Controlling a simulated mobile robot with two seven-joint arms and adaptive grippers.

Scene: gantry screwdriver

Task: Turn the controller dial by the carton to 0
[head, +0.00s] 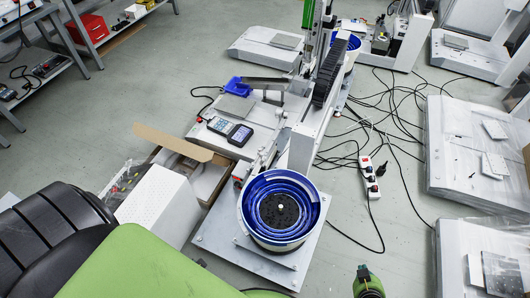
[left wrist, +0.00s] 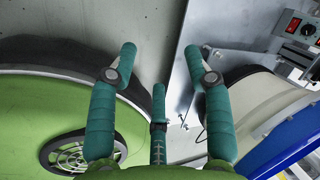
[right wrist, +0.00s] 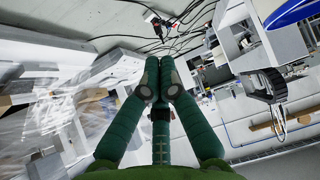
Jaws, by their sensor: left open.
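In the left wrist view a grey controller face at the upper right edge carries a red switch and a small round dark dial (left wrist: 308,29). Its setting is too small to read. In the head view the open brown carton (head: 205,180) lies left of the blue bowl feeder, behind a white perforated box (head: 158,203); I cannot make out the dial there. My left gripper (left wrist: 160,56) is open and empty, apart from the dial and to its left; it is hidden in the head view. My right gripper (right wrist: 159,66) has its fingertips together, with nothing between them; it shows at the head view's bottom edge (head: 368,283).
The blue bowl feeder (head: 262,242) stands on a metal plate. A white power strip (head: 369,178) and loose black cables lie on the floor to the right. Grey floor is open at the upper left.

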